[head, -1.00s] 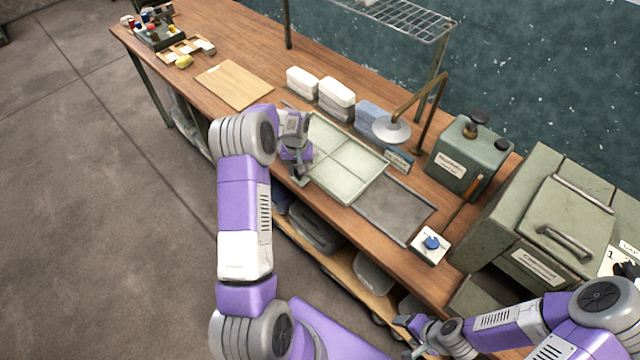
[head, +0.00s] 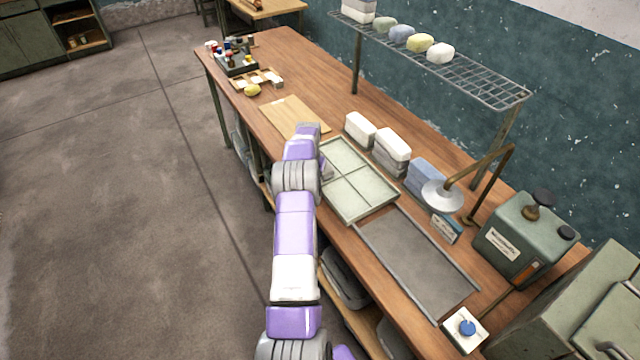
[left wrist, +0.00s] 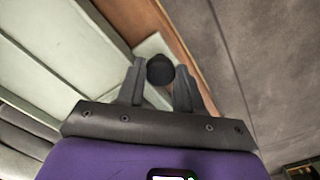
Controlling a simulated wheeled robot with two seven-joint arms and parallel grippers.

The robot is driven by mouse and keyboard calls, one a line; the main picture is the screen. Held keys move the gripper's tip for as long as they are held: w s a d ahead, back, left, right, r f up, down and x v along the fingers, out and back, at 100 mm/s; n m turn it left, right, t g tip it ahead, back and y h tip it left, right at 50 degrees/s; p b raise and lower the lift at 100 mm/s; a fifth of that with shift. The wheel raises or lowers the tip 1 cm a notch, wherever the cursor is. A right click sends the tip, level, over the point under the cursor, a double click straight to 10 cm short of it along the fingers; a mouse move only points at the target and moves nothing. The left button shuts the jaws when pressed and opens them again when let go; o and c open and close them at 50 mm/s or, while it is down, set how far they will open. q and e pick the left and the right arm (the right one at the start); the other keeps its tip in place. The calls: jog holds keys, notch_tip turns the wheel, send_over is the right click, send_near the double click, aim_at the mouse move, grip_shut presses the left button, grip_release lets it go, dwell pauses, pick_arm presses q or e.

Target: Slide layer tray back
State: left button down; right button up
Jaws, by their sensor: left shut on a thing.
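The pale green layer tray (head: 376,207), divided into several compartments, lies on the bench at the far left end of a grey metal bed (head: 415,262). The bed's right part is bare. In the left wrist view my left gripper (left wrist: 158,82) is shut on a dark round knob (left wrist: 160,67) beside the tray's pale panels (left wrist: 50,55). In the head view my left arm covers this gripper and the tray's near left corner. My right gripper is out of view.
A wooden board (head: 290,113) lies just left of the tray. White blocks (head: 392,146), blue blocks (head: 425,178) and a lamp (head: 442,195) stand behind it.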

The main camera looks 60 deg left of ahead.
pick_arm(q)
jog(key=shift+a+r, duration=0.15)
jog(key=shift+a, duration=0.1)
jog(key=c, duration=1.2)
grip_release()
jog(key=o, duration=0.5)
jog(key=shift+a, duration=0.1)
jog(key=shift+c, duration=0.2)
notch_tip(320, 180, up, 7)
jog(key=shift+r, duration=0.2)
